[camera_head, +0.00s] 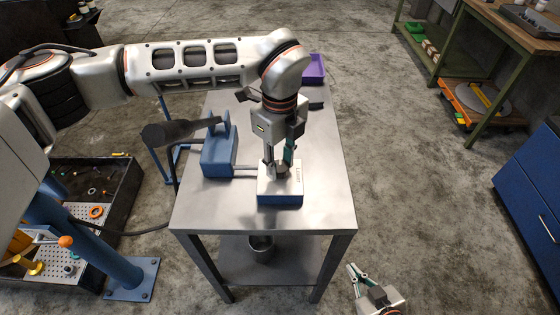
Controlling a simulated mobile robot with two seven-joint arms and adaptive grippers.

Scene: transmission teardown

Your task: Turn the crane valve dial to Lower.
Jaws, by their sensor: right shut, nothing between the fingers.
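The crane valve dial (281,171) is a small dark knob on top of a white-topped box with a blue base (280,199), at the front of the steel table. Lettering shows on the box top beside it, partly too small to read. My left gripper (279,165) points down over the box, with its fingertips at the two sides of the dial. Whether they press on it is hard to tell. My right gripper (357,272) is shut and empty, low in the view, to the right of the table's front legs.
The steel table (325,190) also bears a blue pump-like unit (218,155) joined to the box by rods, and a purple bin (314,68) at the back. A black tray of parts (118,205) stands left. A blue cabinet (535,185) and workbench (480,50) stand right. The floor between is clear.

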